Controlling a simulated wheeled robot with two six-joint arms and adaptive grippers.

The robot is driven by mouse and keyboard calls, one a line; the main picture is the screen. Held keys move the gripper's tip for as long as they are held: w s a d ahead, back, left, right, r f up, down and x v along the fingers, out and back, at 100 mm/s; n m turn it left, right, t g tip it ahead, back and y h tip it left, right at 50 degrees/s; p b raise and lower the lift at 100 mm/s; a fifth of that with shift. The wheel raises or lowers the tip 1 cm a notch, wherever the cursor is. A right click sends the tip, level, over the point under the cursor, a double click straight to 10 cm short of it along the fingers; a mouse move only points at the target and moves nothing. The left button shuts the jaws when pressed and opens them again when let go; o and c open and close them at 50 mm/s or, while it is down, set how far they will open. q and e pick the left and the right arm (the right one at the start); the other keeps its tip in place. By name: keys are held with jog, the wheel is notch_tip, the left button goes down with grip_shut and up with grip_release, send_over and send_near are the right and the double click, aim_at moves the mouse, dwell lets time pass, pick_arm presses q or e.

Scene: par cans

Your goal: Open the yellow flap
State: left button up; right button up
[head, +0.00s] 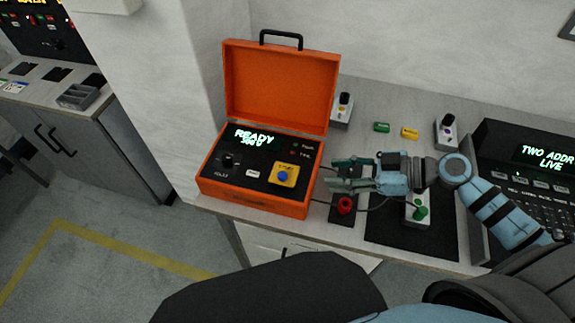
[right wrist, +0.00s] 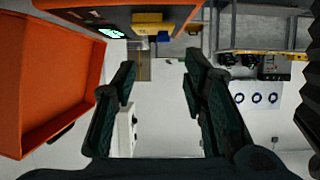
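The yellow flap (head: 291,181) is on the black panel of the orange case (head: 258,198), at its right front. A blue round button (head: 283,175) shows amid the yellow; I cannot tell if the flap is raised. In the right wrist view the yellow flap (right wrist: 150,18) juts from the panel at the top, with the blue button (right wrist: 163,37) beside it. My right gripper (head: 332,175) is just right of the case, pointing left at it. Its fingers (right wrist: 158,65) are spread with nothing between them, apart from the flap. My left gripper is not in view.
The case lid (head: 282,85) stands open at the back. A red knob (head: 345,205) and a green knob (head: 421,212) are below my right arm, with cables. A green block (head: 381,127) and a yellow block (head: 409,132) lie behind. A console (head: 520,185) stands right.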

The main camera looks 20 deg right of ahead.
jog(key=b, duration=0.1)
send_near(286, 176)
jog(key=x, duration=0.3)
jog(key=shift+a+f, duration=0.1)
jog(key=shift+a, duration=0.35)
jog(key=x, duration=0.4)
jog(key=shift+w+f+b, duration=0.3)
jog(key=shift+w, duration=0.2)
jog(key=shift+a, duration=0.15)
jog(key=shift+s, duration=0.1)
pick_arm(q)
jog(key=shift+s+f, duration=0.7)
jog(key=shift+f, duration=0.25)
pick_arm(e)
jog(key=shift+a, duration=0.1)
grip_shut()
